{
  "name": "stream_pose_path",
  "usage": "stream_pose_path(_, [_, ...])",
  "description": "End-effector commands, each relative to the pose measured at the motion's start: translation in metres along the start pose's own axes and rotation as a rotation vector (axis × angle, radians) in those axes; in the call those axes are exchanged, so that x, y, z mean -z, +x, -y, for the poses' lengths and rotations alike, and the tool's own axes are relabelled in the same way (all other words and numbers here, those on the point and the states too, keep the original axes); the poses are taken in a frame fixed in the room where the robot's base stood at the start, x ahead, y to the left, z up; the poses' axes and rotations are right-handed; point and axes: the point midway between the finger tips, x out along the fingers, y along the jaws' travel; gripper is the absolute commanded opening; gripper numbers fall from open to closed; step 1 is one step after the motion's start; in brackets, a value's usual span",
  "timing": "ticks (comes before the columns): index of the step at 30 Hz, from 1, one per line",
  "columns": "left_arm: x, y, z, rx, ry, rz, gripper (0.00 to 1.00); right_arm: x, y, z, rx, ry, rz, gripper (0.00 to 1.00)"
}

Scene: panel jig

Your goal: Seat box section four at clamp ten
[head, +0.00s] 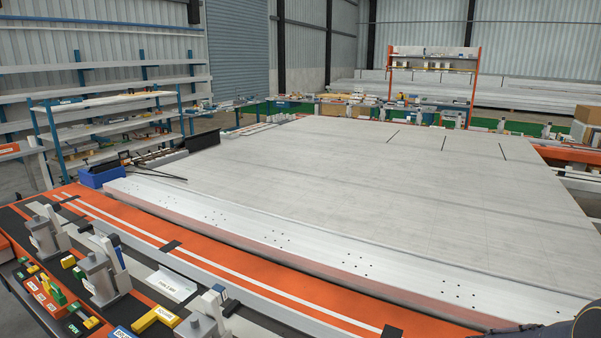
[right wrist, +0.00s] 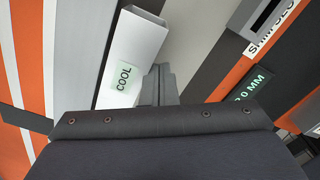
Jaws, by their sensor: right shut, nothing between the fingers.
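In the right wrist view a pale hollow box section (right wrist: 140,42) with a "COOL" label lies beside my right gripper (right wrist: 158,76). The gripper's fingers are together and empty, close to the section's side. I cannot tell whether they touch it. No number four shows on the section. In the head view grey clamps stand along the left edge of the jig: one (head: 46,232) farther back, one (head: 102,278) in the middle and one (head: 203,322) at the bottom edge. I cannot read which is clamp ten. My left gripper is not in view.
The orange jig rail (head: 150,238) with white lines runs beside a long pale beam (head: 300,255) and a wide flat panel (head: 370,180). A blue bin (head: 100,177) stands at the rail's far end. Yellow and green blocks (head: 155,319) crowd the near-left bench.

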Motion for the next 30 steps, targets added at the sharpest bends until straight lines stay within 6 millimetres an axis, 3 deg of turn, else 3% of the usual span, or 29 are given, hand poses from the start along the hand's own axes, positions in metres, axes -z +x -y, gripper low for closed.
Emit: stream_pose_path(30, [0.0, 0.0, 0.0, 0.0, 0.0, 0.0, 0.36, -0.009, -0.001, -0.015, -0.006, 0.001, 0.004, 0.0])
